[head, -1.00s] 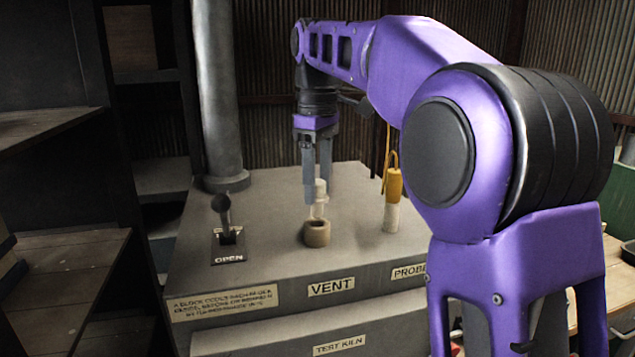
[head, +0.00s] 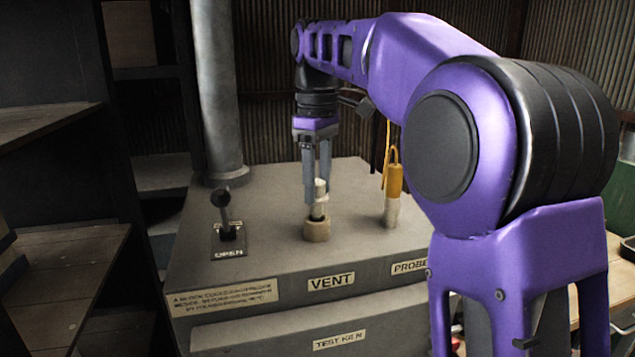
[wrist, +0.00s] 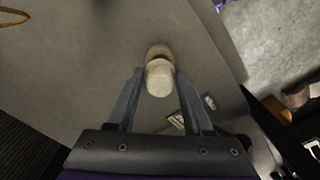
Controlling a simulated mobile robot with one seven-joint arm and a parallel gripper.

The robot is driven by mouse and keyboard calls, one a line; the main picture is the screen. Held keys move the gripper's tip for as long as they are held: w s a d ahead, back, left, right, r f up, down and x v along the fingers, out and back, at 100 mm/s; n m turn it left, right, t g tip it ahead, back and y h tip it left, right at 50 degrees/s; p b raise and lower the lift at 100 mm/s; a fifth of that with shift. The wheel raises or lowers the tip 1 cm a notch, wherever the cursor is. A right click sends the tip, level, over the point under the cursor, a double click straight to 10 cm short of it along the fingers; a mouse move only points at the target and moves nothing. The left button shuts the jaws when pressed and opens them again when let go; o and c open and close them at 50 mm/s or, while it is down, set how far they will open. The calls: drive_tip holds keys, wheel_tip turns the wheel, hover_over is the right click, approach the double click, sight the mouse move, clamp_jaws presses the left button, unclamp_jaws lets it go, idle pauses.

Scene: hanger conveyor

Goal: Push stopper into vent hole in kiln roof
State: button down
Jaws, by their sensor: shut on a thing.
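The pale stopper (head: 320,193) is upright between the fingers of my gripper (head: 318,190), which is shut on it. In the wrist view the stopper (wrist: 159,78) shows its rounded top between the two fingertips (wrist: 158,82). The tan vent collar (head: 316,230) stands on the kiln roof (head: 275,213) behind the VENT label. The stopper's lower end is at the collar's mouth. I cannot tell how deep it sits. In the wrist view the collar (wrist: 158,51) shows just past the stopper and is partly hidden by it.
A lever (head: 225,213) by an OPEN plate stands left of the vent. A yellow-handled probe (head: 392,190) stands upright in a pale sleeve to the right. A grey flue pipe (head: 216,90) rises at the back left. The roof between them is clear.

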sight(318, 201)
drive_tip(key=shift+f+b, duration=0.95)
drive_tip(key=shift+f, duration=0.85)
idle(1.3)
drive_tip(key=c, duration=0.5)
unclamp_jaws()
drive_tip(key=shift+c, duration=0.2)
drive_tip(key=o, duration=0.5)
drive_tip(key=shift+o, duration=0.2)
wheel_tip(318, 201, up, 12)
drive_tip(key=p, duration=0.4)
